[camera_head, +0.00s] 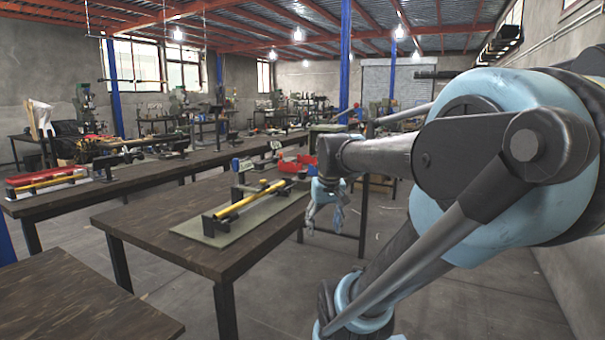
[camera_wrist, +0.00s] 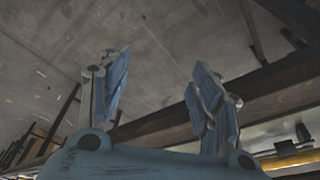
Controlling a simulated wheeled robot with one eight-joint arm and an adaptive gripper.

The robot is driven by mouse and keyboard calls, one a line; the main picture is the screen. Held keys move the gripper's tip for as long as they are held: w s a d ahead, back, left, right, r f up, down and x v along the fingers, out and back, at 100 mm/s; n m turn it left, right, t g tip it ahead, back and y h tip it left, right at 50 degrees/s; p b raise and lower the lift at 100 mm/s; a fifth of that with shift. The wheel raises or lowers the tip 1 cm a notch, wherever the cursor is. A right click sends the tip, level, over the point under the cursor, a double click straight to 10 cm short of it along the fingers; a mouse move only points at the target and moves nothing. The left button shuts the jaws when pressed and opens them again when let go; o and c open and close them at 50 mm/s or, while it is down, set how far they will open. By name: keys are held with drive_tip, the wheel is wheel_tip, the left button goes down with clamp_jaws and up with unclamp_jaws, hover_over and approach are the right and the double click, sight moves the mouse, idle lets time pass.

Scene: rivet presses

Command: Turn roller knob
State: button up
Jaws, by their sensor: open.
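A yellow roller (camera_head: 250,199) lies between dark end brackets on a flat grey-green base plate (camera_head: 240,228), on the brown wooden table (camera_head: 160,240). I cannot clearly make out a knob on it. My gripper (camera_head: 325,216) hangs fingers down, just past the table's right side, apart from the roller. Its blue fingers are spread and empty. In the wrist view my gripper (camera_wrist: 161,95) has a clear gap between its fingers, with grey floor behind. Part of the yellow roller (camera_wrist: 295,160) shows at the lower right there.
A red bin (camera_head: 290,166) and a small device with a screen (camera_head: 240,167) stand behind the roller. A table corner (camera_head: 75,305) fills the lower left. Concrete floor (camera_head: 460,290) is open at right.

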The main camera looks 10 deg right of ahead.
drive_tip(key=w+r, duration=0.7)
drive_tip(key=w, duration=0.3)
drive_tip(key=w+r, duration=0.7)
drive_tip(key=w, duration=0.2)
drive_tip(key=n+t, duration=0.1)
drive_tip(key=t, duration=0.1)
approach(302, 172)
drive_tip(key=x, duration=0.9)
drive_tip(key=shift+w+d, duration=0.1)
drive_tip(key=shift+w, duration=0.25)
drive_tip(key=shift+r, duration=0.1)
drive_tip(key=shift+y, duration=0.3)
drive_tip(key=c, duration=1)
